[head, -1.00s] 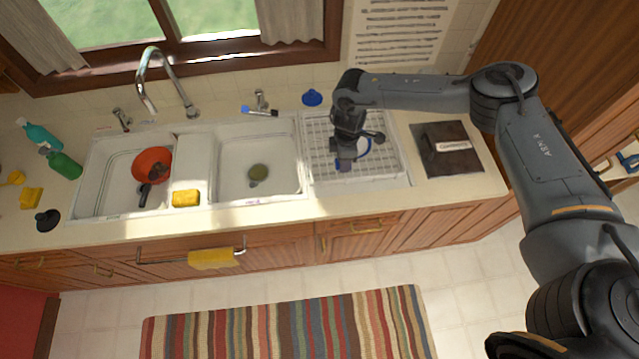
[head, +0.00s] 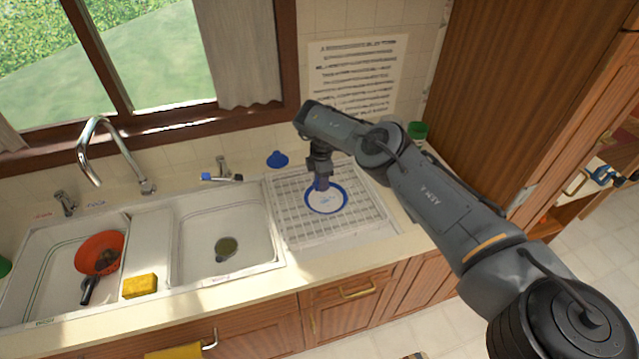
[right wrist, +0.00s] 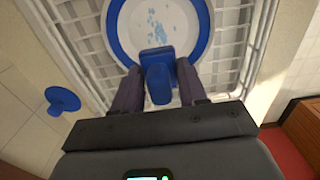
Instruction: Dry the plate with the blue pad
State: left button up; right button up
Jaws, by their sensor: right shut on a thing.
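The plate (head: 327,203), white with a blue rim, lies in the white wire dish rack (head: 372,226) right of the sinks. In the right wrist view the plate (right wrist: 188,22) has light blue wet-looking spots near its middle. My right gripper (head: 320,180) is over the plate's far part in the head view. It is shut on the blue pad (right wrist: 158,72), whose blue handle sits between the fingers. The pad overlaps the plate's near edge in the wrist view; I cannot tell whether they touch. My left gripper is not in view.
A blue stopper-like item (head: 278,159) stands behind the rack. A green-topped container (head: 417,130) is behind my arm.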

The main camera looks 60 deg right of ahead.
jog(key=b, duration=0.4)
send_over(322, 202)
jog(key=shift+w+f, duration=0.15)
jog(key=shift+f, duration=2)
jog(key=shift+f+b, duration=0.45)
jog(key=shift+f, duration=0.25)
jog(key=shift+a+f, duration=0.1)
jog(key=shift+f, duration=0.05)
jog(key=shift+f+b, duration=0.8)
jog(key=shift+f, duration=0.05)
